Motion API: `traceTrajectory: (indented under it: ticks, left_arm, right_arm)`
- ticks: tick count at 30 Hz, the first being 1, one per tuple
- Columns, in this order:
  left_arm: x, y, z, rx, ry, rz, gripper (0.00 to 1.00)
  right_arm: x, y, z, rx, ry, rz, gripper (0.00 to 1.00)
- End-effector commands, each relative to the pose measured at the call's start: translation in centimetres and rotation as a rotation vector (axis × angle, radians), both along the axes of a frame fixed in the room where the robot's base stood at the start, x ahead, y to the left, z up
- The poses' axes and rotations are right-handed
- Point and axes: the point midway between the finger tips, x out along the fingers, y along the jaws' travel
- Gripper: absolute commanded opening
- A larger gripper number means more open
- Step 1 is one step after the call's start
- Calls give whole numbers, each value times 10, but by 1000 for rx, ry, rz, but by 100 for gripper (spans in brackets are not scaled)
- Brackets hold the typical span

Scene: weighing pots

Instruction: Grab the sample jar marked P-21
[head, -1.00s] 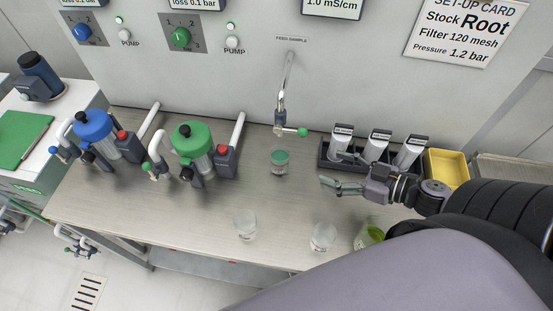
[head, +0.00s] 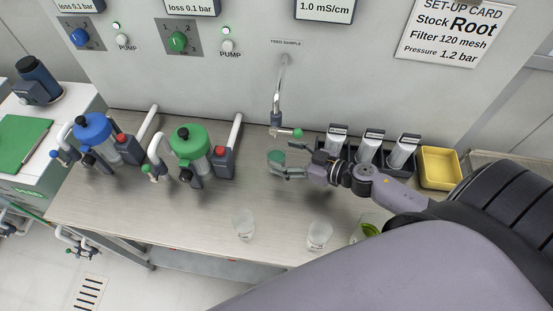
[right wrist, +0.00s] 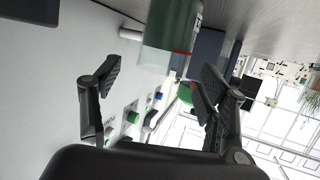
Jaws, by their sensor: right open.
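In the right wrist view the jar (right wrist: 168,25) shows large, ahead of and between the spread fingers (right wrist: 158,75). I cannot tell whether a finger touches it. My left gripper is not in view.
A feed tap (head: 278,110) hangs just behind the jar. A dark rack with white cartridges (head: 371,145) and a yellow tray (head: 439,167) are to the right. Clear beakers (head: 243,225) stand in front. A green-topped filter unit (head: 190,142) is left. The bench between is clear.

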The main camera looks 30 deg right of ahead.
Motion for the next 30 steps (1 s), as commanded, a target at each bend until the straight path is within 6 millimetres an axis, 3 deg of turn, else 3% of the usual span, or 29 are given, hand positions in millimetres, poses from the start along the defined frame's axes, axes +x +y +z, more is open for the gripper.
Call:
traceTrajectory:
  ticks: [6, 15, 30]
  left_arm:
    - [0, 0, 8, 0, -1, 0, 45]
    - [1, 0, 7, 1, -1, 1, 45]
    - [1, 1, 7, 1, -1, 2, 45]
  right_arm:
    - [25, 17, -7, 2, -2, -2, 68]
    - [28, 20, -10, 0, 0, 0, 68]
    - [28, 19, -10, 1, -1, 0, 35]
